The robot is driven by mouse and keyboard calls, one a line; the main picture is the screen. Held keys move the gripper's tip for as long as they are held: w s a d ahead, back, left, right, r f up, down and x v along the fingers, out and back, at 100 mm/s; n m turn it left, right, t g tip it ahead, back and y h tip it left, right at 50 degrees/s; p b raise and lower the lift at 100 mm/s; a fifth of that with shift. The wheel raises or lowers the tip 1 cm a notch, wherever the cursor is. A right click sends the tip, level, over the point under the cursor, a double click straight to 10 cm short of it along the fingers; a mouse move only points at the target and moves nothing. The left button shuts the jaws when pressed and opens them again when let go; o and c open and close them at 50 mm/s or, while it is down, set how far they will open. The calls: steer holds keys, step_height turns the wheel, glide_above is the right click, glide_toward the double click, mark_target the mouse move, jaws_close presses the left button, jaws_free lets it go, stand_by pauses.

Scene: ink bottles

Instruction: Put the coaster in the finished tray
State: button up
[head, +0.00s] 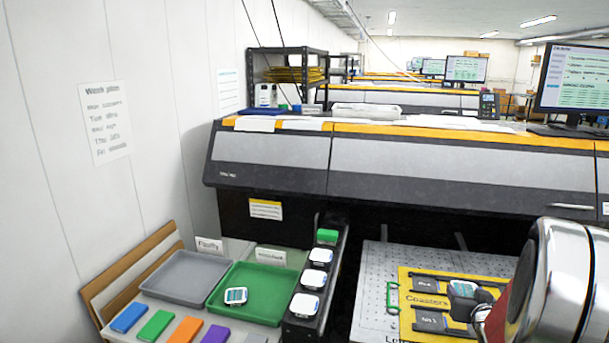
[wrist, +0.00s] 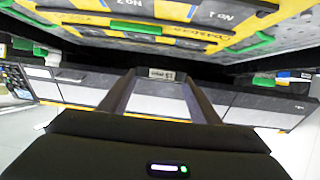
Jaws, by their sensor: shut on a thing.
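The coaster (head: 463,288), a pale grey rounded piece, shows at the yellow coaster board, just beyond the tips of my gripper (head: 482,312). My gripper is shut on it, though the grip itself is largely hidden. I cannot tell whether the coaster is clear of the board. In the wrist view my gripper (wrist: 162,76) has its two dark fingers apart, and what lies between the tips is unclear. The green tray (head: 279,276) stands to the left with one white and teal coaster (head: 236,295) in it. The sign behind it is too blurred to read surely.
A grey tray (head: 163,283) by a "Faulty" sign (head: 209,245) stands left of the green tray. A dark rack (head: 341,265) with several white-topped pieces stands between green tray and yellow board (head: 410,325). The printer (head: 400,165) overhangs behind. Coloured blocks (head: 157,324) lie in front.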

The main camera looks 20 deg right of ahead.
steer(key=w+a+n+y, duration=0.2)
steer(key=w+a, duration=0.3)
steer(key=a, duration=0.9)
steer(key=w+a+f+n+t+y, duration=0.1)
steer(key=w+a, duration=0.4)
steer(key=a, duration=0.9)
steer(key=w+a+n+t+y, duration=0.1)
steer(key=w+a+n+y, duration=0.2)
steer(key=a, duration=1.2)
steer(key=shift+w+a+f+y, duration=0.15)
steer(key=shift+w+y, duration=0.15)
steer(key=shift+w, duration=0.2)
steer(key=shift+w+d+f+y, duration=0.15)
steer(key=shift+w+y, duration=0.15)
steer(key=shift+w, duration=0.2)
steer(key=shift+a+n, duration=0.3)
steer(key=shift+a, duration=0.25)
